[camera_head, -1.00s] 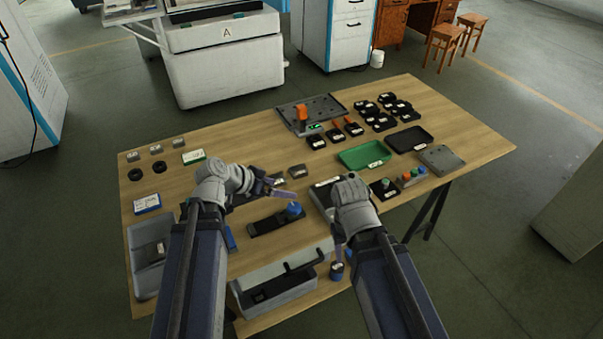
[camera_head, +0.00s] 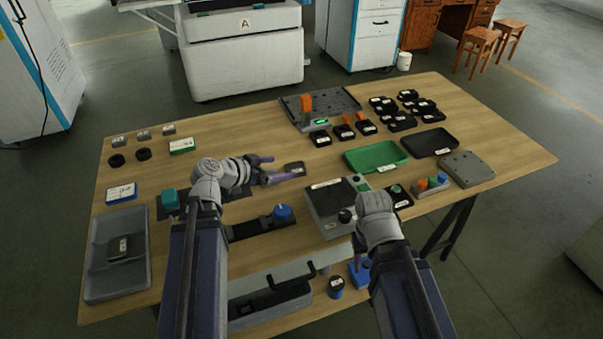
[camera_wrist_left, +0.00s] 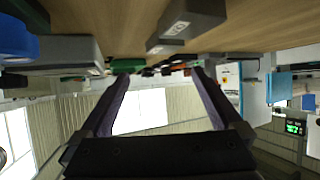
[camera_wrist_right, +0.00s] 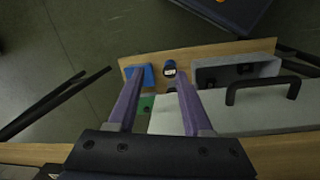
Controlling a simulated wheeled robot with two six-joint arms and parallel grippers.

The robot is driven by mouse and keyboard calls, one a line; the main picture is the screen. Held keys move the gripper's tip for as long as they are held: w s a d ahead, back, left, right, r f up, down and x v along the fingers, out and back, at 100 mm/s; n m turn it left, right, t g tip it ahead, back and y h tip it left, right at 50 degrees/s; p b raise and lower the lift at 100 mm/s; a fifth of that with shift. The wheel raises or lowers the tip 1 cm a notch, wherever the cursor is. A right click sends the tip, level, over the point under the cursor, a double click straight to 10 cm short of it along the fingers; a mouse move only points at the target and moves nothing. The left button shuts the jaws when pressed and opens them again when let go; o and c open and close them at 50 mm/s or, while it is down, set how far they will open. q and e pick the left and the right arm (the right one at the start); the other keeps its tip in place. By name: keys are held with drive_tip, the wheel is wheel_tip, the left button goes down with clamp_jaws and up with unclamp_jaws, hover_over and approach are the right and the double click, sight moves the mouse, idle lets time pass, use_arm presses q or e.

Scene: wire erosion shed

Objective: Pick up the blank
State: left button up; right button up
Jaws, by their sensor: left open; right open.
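I cannot tell for sure which piece is the blank; a small dark grey labelled block (camera_head: 295,168) lies on the table by my left gripper's fingertips. My left gripper (camera_head: 279,167) is open and empty, held low and pointing at that block. In the left wrist view, grey blocks (camera_wrist_left: 188,18) show at the top, outside the open fingers (camera_wrist_left: 160,75). Another grey block (camera_head: 120,247) lies in the grey tray (camera_head: 103,284) at the left. My right gripper (camera_wrist_right: 160,84) is open over the front table edge, near a blue piece (camera_wrist_right: 142,72) and a dark blue-banded cylinder (camera_wrist_right: 169,68).
A grey box instrument (camera_head: 330,222) stands between my arms. A dark fixture with a blue knob (camera_head: 283,213) lies in front of the left gripper. A green tray (camera_head: 374,156) and a black tray (camera_head: 431,142) lie to the right. Small grey blocks (camera_head: 143,134) stand at the back left.

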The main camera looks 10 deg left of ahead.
sight(296, 168)
use_arm(q)
drive_tip(key=shift+b+x, duration=0.65)
drive_tip(key=shift+x, duration=0.75)
drive_tip(key=w+f+b, duration=0.1)
drive_tip(key=w+d+f+b, duration=0.1)
drive_tip(key=w+f+b, duration=0.1)
drive_tip(key=shift+d+f, duration=0.2)
drive_tip(key=shift+w+d+f, duration=0.1)
drive_tip(key=shift+w+d, duration=0.05)
drive_tip(key=shift+w, duration=0.1)
drive_tip(key=shift+c, duration=0.2)
clamp_jaws()
